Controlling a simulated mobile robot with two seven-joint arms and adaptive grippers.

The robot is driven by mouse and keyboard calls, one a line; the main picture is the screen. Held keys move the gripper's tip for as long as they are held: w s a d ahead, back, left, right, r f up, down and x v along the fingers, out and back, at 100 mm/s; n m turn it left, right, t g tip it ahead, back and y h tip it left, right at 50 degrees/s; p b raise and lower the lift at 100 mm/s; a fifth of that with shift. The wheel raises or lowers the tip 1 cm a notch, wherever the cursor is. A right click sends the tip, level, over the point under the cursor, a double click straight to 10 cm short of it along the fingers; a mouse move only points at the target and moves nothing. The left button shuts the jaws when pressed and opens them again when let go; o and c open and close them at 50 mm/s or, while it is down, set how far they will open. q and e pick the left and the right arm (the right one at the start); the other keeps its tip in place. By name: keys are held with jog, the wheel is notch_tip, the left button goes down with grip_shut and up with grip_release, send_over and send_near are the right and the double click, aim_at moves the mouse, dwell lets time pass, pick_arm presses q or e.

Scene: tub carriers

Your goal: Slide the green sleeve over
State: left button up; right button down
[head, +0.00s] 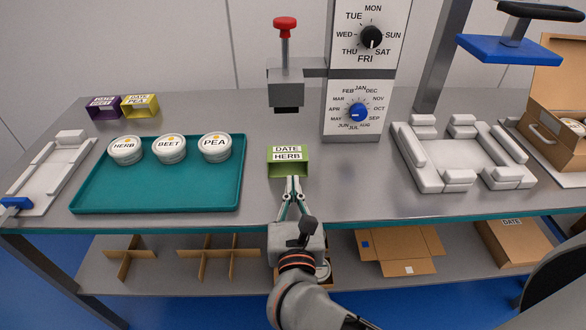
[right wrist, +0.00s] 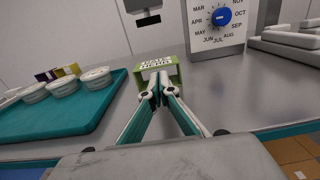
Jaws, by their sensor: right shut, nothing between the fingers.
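The green sleeve (head: 289,162), labelled DATE and HERB, stands on the grey table under the red-topped stamp press (head: 286,80). It is an open-ended box shape, and its opening faces me. It also shows in the right wrist view (right wrist: 157,66). My right gripper (head: 293,183) is shut and empty, with its fingertips at the near side of the sleeve. In the right wrist view the fingertips (right wrist: 157,84) overlap the sleeve's front; I cannot tell whether they touch it.
A teal tray (head: 160,203) holds tubs marked HERB, BEET and PEA. Purple (head: 104,113) and yellow (head: 139,111) sleeves stand behind it. A dial post (head: 352,125) is behind right of the green sleeve. White fixtures (head: 455,187) stand right. Table between tray and fixtures is mostly clear.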

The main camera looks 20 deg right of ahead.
send_near(291, 150)
jog(key=x, duration=0.2)
jog(key=shift+w+d, duration=0.2)
jog(key=shift+w, duration=0.15)
pick_arm(q)
jog(key=shift+d+r, duration=0.1)
jog(key=shift+r, duration=0.1)
pick_arm(e)
jog(key=b+x, duration=0.1)
jog(key=x, duration=0.6)
jog(key=shift+w+f, duration=0.1)
jog(key=shift+w, duration=0.15)
pick_arm(q)
jog(key=shift+w+a+f, duration=0.2)
jog(key=shift+w+f, duration=0.05)
jog(key=shift+f, duration=0.05)
